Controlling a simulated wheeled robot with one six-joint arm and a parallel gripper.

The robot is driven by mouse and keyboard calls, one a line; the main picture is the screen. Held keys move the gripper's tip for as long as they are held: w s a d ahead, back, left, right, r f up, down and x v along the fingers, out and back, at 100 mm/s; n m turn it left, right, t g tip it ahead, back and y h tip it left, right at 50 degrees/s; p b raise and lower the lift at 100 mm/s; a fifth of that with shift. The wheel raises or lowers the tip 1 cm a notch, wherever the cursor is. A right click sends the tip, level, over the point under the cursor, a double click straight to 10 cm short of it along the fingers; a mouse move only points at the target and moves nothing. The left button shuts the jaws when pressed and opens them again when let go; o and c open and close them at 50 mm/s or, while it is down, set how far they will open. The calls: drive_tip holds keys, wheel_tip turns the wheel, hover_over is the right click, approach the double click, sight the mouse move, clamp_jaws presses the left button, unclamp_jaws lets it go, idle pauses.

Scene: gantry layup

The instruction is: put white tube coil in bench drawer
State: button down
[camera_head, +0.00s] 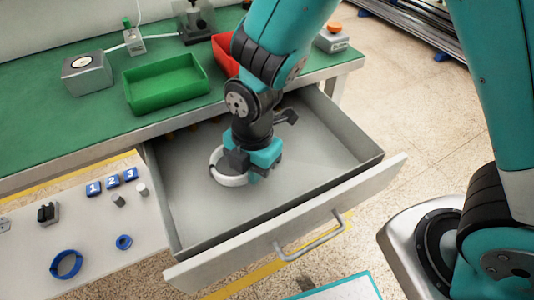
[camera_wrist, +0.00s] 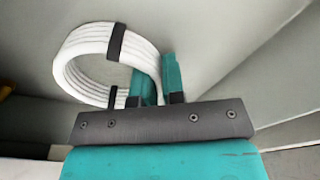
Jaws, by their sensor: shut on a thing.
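The white tube coil (camera_head: 232,180) is in my gripper (camera_head: 240,166), inside the open bench drawer (camera_head: 310,155). In the wrist view the white coil (camera_wrist: 95,62) has dark bands around it, and my gripper (camera_wrist: 158,85) is shut on its right side. The coil is low over the drawer's grey floor; I cannot tell whether it touches. The drawer is pulled out from under the green-topped bench, with its handle (camera_head: 312,240) at the front.
A green bin (camera_head: 165,85) and a red bin (camera_head: 225,55) stand on the bench (camera_head: 45,120). Left of the drawer, a pale surface (camera_head: 95,235) holds a blue coil (camera_head: 66,264), a small blue ring (camera_head: 124,242) and numbered blue blocks (camera_head: 112,182). Much of the drawer floor is bare.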

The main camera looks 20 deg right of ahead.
drive_tip(key=shift+w+d, duration=1.15)
drive_tip(key=shift+d, duration=0.1)
drive_tip(key=shift+w+d, duration=0.95)
drive_tip(key=shift+d, duration=0.1)
drive_tip(key=shift+s+f, duration=0.1)
drive_tip(key=shift+f, duration=0.4)
drive_tip(key=shift+a, duration=0.1)
drive_tip(key=shift+f, duration=0.2)
drive_tip(key=c, duration=1.2)
unclamp_jaws()
drive_tip(key=shift+r, duration=0.1)
